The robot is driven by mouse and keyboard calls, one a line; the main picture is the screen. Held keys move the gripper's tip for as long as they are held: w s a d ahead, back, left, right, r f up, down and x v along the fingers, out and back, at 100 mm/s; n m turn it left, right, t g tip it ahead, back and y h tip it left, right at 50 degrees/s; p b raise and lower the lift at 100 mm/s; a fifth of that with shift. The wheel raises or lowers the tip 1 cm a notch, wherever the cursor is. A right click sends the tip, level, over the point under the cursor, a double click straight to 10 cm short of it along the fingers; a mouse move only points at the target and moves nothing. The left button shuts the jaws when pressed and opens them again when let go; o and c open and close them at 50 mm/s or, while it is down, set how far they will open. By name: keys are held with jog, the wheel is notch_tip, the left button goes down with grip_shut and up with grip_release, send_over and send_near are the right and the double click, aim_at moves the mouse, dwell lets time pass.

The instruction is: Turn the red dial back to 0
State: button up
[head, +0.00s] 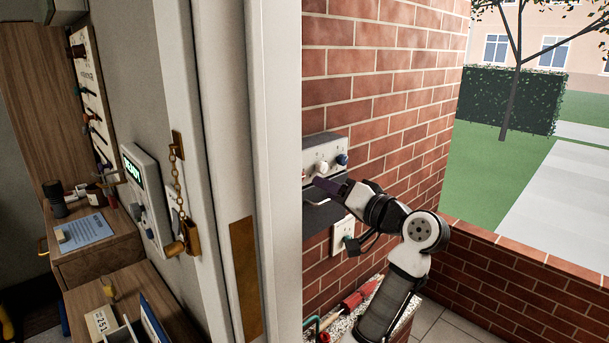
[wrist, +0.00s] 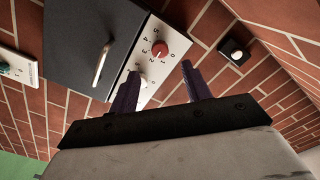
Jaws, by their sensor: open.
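The red dial (wrist: 159,48) sits on a white panel (wrist: 180,46) with printed numbers around it, in the wrist view. I cannot tell which number the dial points at. My gripper (wrist: 160,68) is open, its two purple fingers apart and its tips just short of the dial, with nothing between them. A pale knob (wrist: 143,80) on the same panel is partly behind the left finger. In the head view my gripper (head: 326,185) is in front of the wall panel (head: 318,150); I cannot make out the red dial there.
A dark cabinet front (wrist: 88,35) with a metal handle (wrist: 102,62) adjoins the panel. A black switch box (wrist: 234,52) is on the brick wall to the right. A white door frame (head: 228,120) stands left of my arm. A red-handled tool (head: 358,294) lies below.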

jog(key=p+x, duration=0.2)
jog(key=x, duration=0.5)
jog(key=shift+w+a, duration=0.2)
jog(key=c, duration=1)
jog(key=shift+f, duration=0.1)
jog(key=shift+b, duration=0.35)
jog(key=shift+n+b, duration=7.35)
jog(key=shift+n, duration=1.65)
